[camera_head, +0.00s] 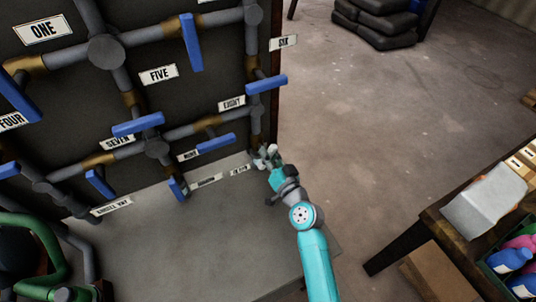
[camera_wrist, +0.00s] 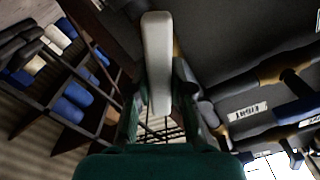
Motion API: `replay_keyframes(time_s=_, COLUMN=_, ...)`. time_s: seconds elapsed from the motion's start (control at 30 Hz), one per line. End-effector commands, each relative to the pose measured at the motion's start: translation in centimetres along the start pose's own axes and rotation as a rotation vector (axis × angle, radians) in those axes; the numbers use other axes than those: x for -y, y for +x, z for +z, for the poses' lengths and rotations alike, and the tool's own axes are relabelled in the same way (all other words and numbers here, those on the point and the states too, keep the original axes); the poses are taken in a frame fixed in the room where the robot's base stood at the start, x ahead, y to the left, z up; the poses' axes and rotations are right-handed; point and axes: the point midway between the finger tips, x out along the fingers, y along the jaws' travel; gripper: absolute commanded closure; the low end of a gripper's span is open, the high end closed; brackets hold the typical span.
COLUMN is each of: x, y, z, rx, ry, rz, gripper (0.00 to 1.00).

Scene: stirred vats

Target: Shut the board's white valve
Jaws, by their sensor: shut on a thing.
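The board's white valve handle (camera_wrist: 157,55) is a long white lever, large in the wrist view. My gripper (camera_wrist: 157,108) is shut on it, with one dark finger on each side. In the head view, my gripper (camera_head: 268,163) is at the lower right corner of the dark pipe board (camera_head: 215,83). The white handle (camera_head: 272,149) shows there only as a small pale bit at the fingertips. The valve body and the pipe under the handle are mostly hidden, so I cannot tell how the handle lies to its pipe.
Several blue valve levers, such as the one by the EIGHT label (camera_head: 266,85), stick out from the board near my gripper. A wooden table (camera_head: 440,222) with a pale box and bottles stands at the right. The floor (camera_head: 390,110) between is clear.

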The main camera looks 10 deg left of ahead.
Motion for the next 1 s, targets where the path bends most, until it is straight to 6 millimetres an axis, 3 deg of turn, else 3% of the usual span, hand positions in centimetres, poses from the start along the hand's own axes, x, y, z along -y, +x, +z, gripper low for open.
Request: replay_keyframes(time_s=1.0, x=-0.87, y=-0.01, z=0.36, rx=-0.001, ry=0.9, rz=0.001, gripper=1.0)
